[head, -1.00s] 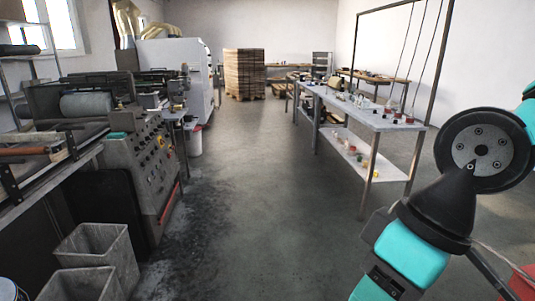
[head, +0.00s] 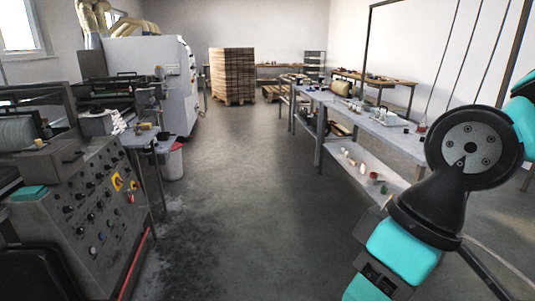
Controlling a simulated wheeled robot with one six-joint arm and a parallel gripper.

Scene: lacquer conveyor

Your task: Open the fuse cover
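I cannot make out a fuse cover in the head view. A grey control panel (head: 85,215) with several knobs and a yellow-and-red switch (head: 118,183) is on the machine at the left. My arm, black and turquoise, shows at the right edge of the view. My gripper is out of view.
A long workbench (head: 400,140) with small items and a lower shelf stands at the right. A small table (head: 150,141) and a bin (head: 172,163) stand at the left. A large white machine (head: 150,80) and stacked pallets (head: 232,76) are farther back. The middle floor (head: 255,190) is clear.

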